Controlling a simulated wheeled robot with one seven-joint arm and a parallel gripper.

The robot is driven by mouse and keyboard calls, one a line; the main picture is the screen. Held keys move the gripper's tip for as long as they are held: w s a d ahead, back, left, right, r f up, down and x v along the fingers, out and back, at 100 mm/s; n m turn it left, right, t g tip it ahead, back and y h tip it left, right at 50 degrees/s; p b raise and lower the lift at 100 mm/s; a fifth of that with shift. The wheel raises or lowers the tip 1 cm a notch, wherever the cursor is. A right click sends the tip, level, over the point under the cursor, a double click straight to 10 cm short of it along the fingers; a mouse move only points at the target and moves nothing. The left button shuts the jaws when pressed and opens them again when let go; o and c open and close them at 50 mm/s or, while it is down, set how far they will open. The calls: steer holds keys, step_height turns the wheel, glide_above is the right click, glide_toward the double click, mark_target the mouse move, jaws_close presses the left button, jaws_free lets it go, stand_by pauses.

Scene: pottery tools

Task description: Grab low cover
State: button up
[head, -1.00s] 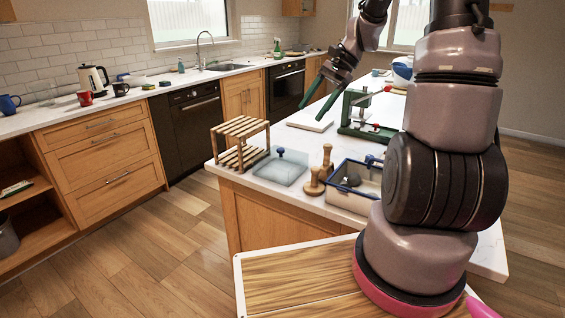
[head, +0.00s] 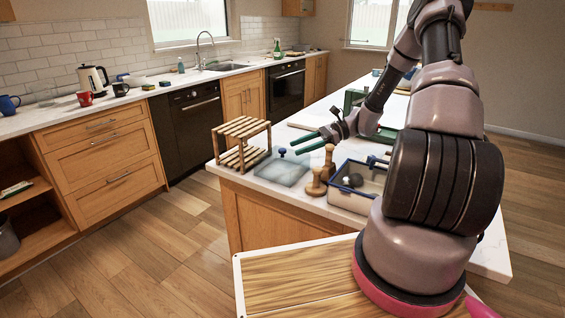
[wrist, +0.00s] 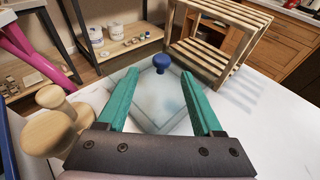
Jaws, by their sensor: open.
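The low cover (head: 284,173) is a flat, clear square lid with a round blue knob (head: 282,152), lying on the white counter. In the wrist view the cover (wrist: 155,107) spreads beneath and beyond the fingers, and the knob (wrist: 161,63) stands centred just ahead of the fingertips. My gripper (head: 296,146) has green fingers and is open, tilted down towards the cover from the right. In the wrist view my gripper (wrist: 159,76) has nothing between its fingers. The fingers partly hide the cover's sides.
A slatted wooden rack (head: 241,143) stands left of the cover; it is close on the right in the wrist view (wrist: 215,40). Wooden stampers (head: 316,183) stand right of the cover, beside a blue-rimmed bin (head: 347,197). A green tool frame (head: 354,99) stands behind my arm.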

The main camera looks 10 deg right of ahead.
mark_target(283, 149)
steer(key=shift+r+x, duration=0.15)
steer(key=shift+x, duration=1.4)
steer(key=shift+r+x, duration=0.2)
steer(key=shift+x, duration=1.35)
steer(key=shift+w+a, duration=0.1)
jaws_close()
